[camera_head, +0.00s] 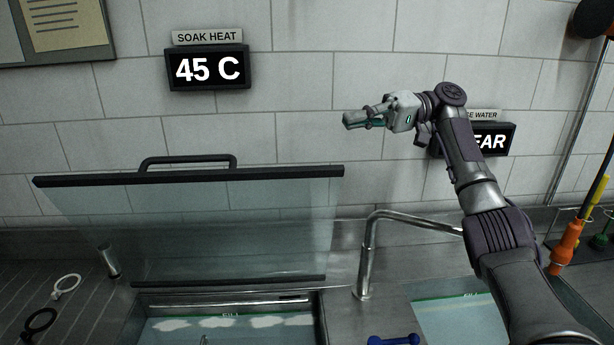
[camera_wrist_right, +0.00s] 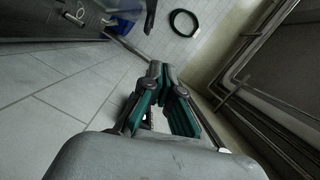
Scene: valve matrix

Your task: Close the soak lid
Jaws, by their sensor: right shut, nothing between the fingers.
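The soak lid (camera_head: 230,225) is a clear panel with dark edges, standing raised at the back of the soak basin (camera_head: 170,326). Its dark handle (camera_head: 187,160) is on the top edge. My right gripper (camera_head: 352,119) is shut and empty, in the air to the right of and above the lid's top right corner, apart from it. Its fingers also show in the right wrist view (camera_wrist_right: 163,80), with nothing between them. The lid and handle are not clearly seen in that view. My left gripper is not in view.
A curved metal faucet (camera_head: 368,255) stands between the soak basin and a second basin (camera_head: 460,320) on the right. A blue object (camera_head: 393,340) lies at the front edge. A white ring (camera_head: 66,285) and a black ring (camera_head: 40,323) lie on the left. A 45 C display (camera_head: 208,68) hangs on the wall.

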